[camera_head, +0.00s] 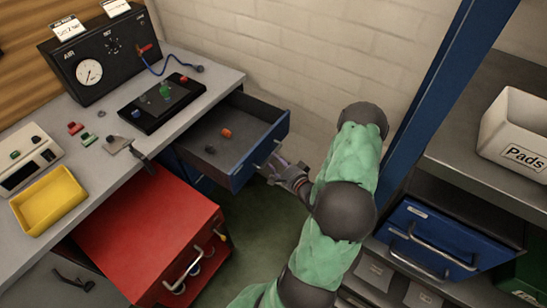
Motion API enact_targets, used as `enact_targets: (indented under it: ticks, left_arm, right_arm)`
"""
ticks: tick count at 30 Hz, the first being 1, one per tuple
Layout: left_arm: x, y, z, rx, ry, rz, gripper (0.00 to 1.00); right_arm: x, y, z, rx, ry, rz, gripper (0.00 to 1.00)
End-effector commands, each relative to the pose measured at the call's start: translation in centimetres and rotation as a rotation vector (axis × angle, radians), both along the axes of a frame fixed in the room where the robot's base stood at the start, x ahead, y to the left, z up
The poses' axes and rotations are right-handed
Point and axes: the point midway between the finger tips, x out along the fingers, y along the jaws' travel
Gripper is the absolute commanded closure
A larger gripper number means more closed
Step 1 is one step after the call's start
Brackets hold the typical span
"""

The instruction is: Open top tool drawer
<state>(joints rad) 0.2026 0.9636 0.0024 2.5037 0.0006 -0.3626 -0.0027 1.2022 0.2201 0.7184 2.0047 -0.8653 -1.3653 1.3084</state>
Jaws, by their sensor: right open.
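The top tool drawer (236,175) has a blue front and stands pulled out from under the grey workbench. Its dark tray is visible, with an orange piece (226,132) and a small dark piece (210,149) inside. My right gripper (275,164) is at the drawer's front, by its metal handle (266,160). The jaws are open; I cannot tell whether the fingers touch the handle. My right arm reaches up from the bottom in a green sleeve. My left gripper is not seen.
A red cabinet (150,225) with handles stands left of the drawer. The bench holds a black air test panel (100,62), a black fixture board (160,100) and a yellow tray (48,200). At right are a blue post (425,100), a Pads bin (515,130) and a blue drawer (440,240).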

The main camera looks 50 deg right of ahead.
Motion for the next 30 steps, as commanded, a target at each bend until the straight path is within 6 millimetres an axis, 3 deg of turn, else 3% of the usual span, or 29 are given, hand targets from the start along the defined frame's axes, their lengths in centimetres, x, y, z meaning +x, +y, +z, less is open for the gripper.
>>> enact_targets:
  ticks: [3, 10, 30]
  left_arm:
    - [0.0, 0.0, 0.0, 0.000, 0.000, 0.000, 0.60]
    - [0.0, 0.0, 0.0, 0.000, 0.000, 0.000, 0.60]
    - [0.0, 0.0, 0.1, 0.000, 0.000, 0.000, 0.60]
  right_arm:
    - [-1.7, 0.3, 0.4, -0.002, 0.000, -0.006, 0.56]
    - [-3.6, 0.9, 0.9, -0.004, 0.000, -0.005, 0.56]
    - [-4.0, 0.8, 1.2, -0.009, -0.002, -0.006, 0.56]
